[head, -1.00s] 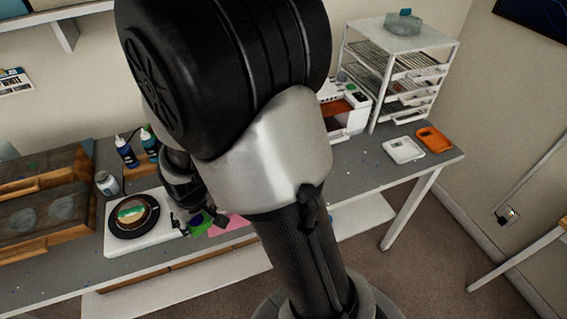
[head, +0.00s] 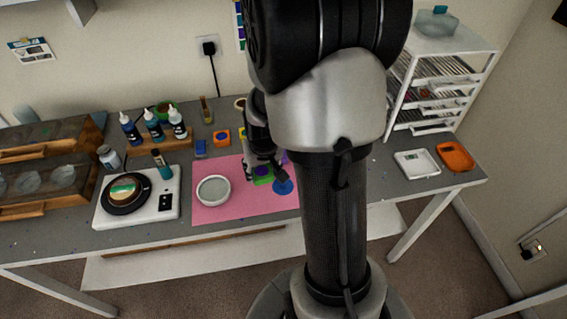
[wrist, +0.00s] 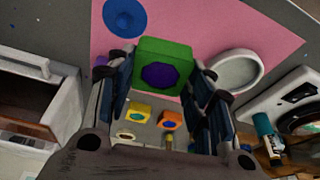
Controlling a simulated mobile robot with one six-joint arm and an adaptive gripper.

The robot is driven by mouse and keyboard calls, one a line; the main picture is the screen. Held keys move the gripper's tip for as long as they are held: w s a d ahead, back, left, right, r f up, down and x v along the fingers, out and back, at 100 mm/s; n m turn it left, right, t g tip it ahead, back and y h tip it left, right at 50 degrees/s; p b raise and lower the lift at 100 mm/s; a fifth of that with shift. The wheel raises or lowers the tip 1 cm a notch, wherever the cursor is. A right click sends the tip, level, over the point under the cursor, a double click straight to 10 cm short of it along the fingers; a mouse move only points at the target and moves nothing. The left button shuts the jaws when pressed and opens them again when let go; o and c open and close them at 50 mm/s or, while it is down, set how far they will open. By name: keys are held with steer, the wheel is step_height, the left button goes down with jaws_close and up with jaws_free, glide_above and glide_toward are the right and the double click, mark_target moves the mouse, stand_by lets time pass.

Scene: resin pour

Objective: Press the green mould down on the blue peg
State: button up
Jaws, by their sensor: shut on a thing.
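The green mould (wrist: 151,54) is a square block with a dark blue-purple recess in its face. My gripper (wrist: 163,80) is shut on it, with a finger on either side. In the head view the mould (head: 263,179) shows small below my gripper, over the pink mat. The blue peg (wrist: 124,17) shows as a round blue base with a darker middle, beyond the mould and to its left in the wrist view. In the head view it (head: 284,187) lies just right of the mould, which appears apart from it. The height gap is unclear.
The pink mat (head: 215,210) holds a white round dish (head: 213,190). A scale (head: 165,207) stands at left, with bottles (head: 153,130) behind. Orange (head: 222,137) and yellow moulds stand at the back. White (head: 416,164) and orange trays (head: 455,156) lie at right.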

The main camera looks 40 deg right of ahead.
steer(key=shift+m, duration=0.8)
steer(key=d, duration=0.2)
steer(key=s+d, duration=0.2)
steer(key=d, duration=0.1)
steer(key=shift+s+d+f, duration=0.15)
steer(key=shift+s+d, duration=0.1)
steer(key=shift+d, duration=0.05)
steer(key=shift+f+b, duration=2.55)
steer(key=shift+f, duration=0.4)
steer(key=shift+f+b, duration=0.7)
steer(key=shift+f, duration=0.05)
steer(key=o, duration=1.1)
steer(key=shift+c, duration=0.2)
steer(key=shift+o, duration=0.3)
steer(key=o, duration=0.5)
steer(key=shift+r, duration=0.1)
